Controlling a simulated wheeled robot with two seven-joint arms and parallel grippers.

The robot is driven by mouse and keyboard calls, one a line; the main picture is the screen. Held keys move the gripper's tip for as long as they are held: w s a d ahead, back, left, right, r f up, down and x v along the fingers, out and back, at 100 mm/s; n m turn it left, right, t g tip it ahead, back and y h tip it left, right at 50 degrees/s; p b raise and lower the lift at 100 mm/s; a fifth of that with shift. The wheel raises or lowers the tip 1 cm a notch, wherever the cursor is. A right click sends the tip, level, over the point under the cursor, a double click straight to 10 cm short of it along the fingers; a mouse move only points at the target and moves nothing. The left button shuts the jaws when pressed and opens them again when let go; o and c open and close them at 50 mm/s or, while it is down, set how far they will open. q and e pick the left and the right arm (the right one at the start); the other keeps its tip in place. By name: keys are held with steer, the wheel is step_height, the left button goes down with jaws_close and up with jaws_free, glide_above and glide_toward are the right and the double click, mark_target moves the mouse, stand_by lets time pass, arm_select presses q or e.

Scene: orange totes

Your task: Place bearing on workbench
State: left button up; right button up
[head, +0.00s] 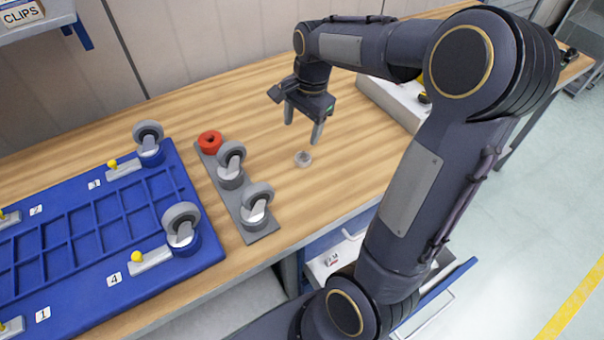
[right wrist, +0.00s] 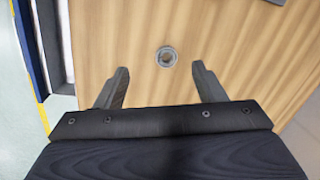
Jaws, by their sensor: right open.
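The bearing (head: 303,158) is a small grey ring lying flat on the wooden workbench (head: 350,180), right of the grey caster strip. In the right wrist view the bearing (right wrist: 166,57) lies on the wood beyond the fingertips, roughly centred between them. My right gripper (head: 303,134) is open and empty, with its fingers pointing down above the bench close to the bearing. The gripper also shows in the right wrist view (right wrist: 160,76), with its fingers apart and nothing between them. My left gripper is not in view.
A grey strip (head: 218,182) holds two casters and a red part (head: 210,142). A blue panel (head: 80,235) with casters and yellow-knobbed latches fills the left. A white box (head: 390,100) stands on the bench at the back right. Bare wood surrounds the bearing.

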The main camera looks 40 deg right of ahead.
steer(key=s+a+r+n+t+y, duration=0.1)
steer(key=s+a+n+t, duration=0.3)
steer(key=s+a+n, duration=1)
steer(key=s+y, duration=0.1)
steer(key=s, duration=0.3)
steer(key=shift+r+y, duration=0.25)
steer(key=shift+y, duration=0.15)
steer(key=shift+a, duration=0.1)
